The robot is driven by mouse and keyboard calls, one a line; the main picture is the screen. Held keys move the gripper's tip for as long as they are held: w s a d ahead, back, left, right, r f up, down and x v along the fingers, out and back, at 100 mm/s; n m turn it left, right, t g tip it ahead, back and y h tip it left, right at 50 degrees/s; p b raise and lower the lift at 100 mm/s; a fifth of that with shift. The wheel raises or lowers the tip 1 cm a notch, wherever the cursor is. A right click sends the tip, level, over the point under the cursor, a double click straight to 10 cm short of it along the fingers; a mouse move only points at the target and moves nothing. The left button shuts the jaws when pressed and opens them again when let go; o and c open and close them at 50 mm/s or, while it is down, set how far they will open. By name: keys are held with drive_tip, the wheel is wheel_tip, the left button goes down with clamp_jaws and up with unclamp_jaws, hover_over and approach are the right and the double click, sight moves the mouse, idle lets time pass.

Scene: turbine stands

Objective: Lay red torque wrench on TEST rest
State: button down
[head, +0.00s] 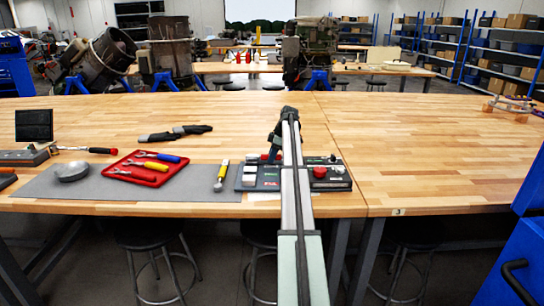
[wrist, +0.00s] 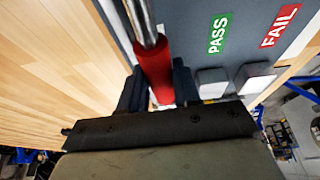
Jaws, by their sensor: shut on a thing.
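My gripper (wrist: 158,86) is shut on the red handle of a torque wrench (wrist: 154,62), with one dark finger on each side. The wrench's metal shaft runs up out of the top of the wrist view. In the head view my gripper (head: 275,146) is over the back of a dark panel (head: 246,187), and my arm hides part of it. The wrist view shows PASS and FAIL labels on this panel (wrist: 248,55), right of the handle. Whether the wrench touches the panel cannot be told. I cannot read a TEST label anywhere.
Another red-and-black-handled tool (head: 88,150) is by a small screen (head: 34,125). The right tabletop is mostly clear.

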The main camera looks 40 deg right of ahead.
drive_tip(key=shift+s+a+f, duration=0.1)
drive_tip(key=shift+s+f, duration=0.05)
drive_tip(key=shift+f, duration=0.4)
drive_tip(key=c, duration=1.3)
unclamp_jaws()
drive_tip(key=shift+o, duration=0.9)
drive_tip(key=shift+f, duration=0.15)
drive_tip(key=shift+o, duration=0.7)
drive_tip(key=shift+r, duration=0.2)
drive_tip(key=o, duration=0.4)
drive_tip(key=shift+r, duration=0.1)
drive_tip(key=shift+r, duration=0.15)
drive_tip(key=shift+v, duration=3.4)
